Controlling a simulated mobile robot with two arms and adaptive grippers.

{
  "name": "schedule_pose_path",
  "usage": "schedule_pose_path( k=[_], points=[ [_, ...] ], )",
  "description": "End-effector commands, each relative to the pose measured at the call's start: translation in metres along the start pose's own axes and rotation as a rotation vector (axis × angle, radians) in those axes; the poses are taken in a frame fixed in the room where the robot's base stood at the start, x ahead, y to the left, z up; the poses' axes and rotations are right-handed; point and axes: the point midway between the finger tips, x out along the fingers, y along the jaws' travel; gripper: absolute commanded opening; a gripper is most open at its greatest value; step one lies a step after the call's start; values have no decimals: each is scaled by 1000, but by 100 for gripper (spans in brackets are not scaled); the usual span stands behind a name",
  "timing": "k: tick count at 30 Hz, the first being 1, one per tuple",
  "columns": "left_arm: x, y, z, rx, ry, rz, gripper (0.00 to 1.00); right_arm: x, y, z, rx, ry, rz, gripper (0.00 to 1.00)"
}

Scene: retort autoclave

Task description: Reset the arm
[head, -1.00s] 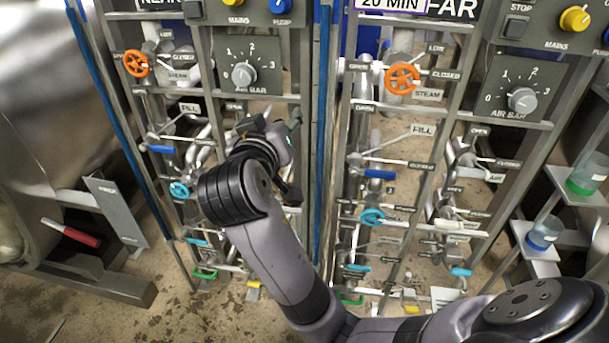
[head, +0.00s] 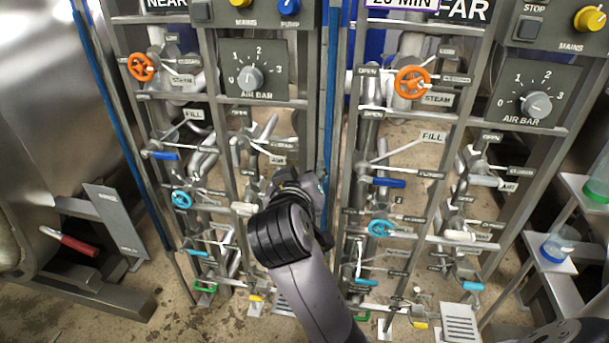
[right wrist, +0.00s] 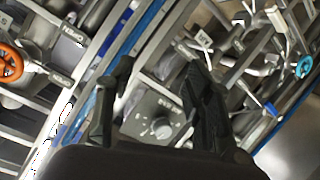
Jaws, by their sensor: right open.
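My right arm comes in from the lower right of the head view, its dark wrist in front of the lower middle of the valve frames. My right gripper (head: 308,183) is mostly hidden behind that wrist. In the right wrist view the two dark fingers of my right gripper (right wrist: 157,88) stand apart with nothing between them. The grey air knob (right wrist: 162,129) of one panel shows beyond and between them. I cannot tell the gap from the fingers to the pipes. My left gripper is in neither view.
The near panel has an orange wheel (head: 141,67) and an air knob (head: 250,78). The far panel has an orange wheel (head: 412,82), a blue wheel (head: 381,228) and an air knob (head: 536,104). Shelves with bottles (head: 558,244) stand at right. A red-handled lever (head: 80,245) is at left.

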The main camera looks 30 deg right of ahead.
Motion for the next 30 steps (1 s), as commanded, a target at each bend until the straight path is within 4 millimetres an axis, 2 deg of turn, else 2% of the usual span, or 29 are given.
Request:
schedule_pose_path(
  k=[9,11,14,17,20,22,26,30],
  points=[
    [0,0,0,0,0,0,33,2,-3,1,-9,-3,-3,47],
    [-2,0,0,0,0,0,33,8,-11,6,-34,-10,-15,47],
    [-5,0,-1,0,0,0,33,29,-42,25,-119,-35,-61,47],
    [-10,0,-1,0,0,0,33,58,-88,66,-233,-76,-142,47],
    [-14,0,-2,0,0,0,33,81,-133,124,-329,-127,-243,47],
    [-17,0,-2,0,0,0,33,92,-160,170,-378,-168,-313,47],
    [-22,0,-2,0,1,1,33,98,-197,263,-438,-254,-437,47],
    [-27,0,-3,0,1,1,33,87,-220,368,-464,-358,-556,47]
  ],
)
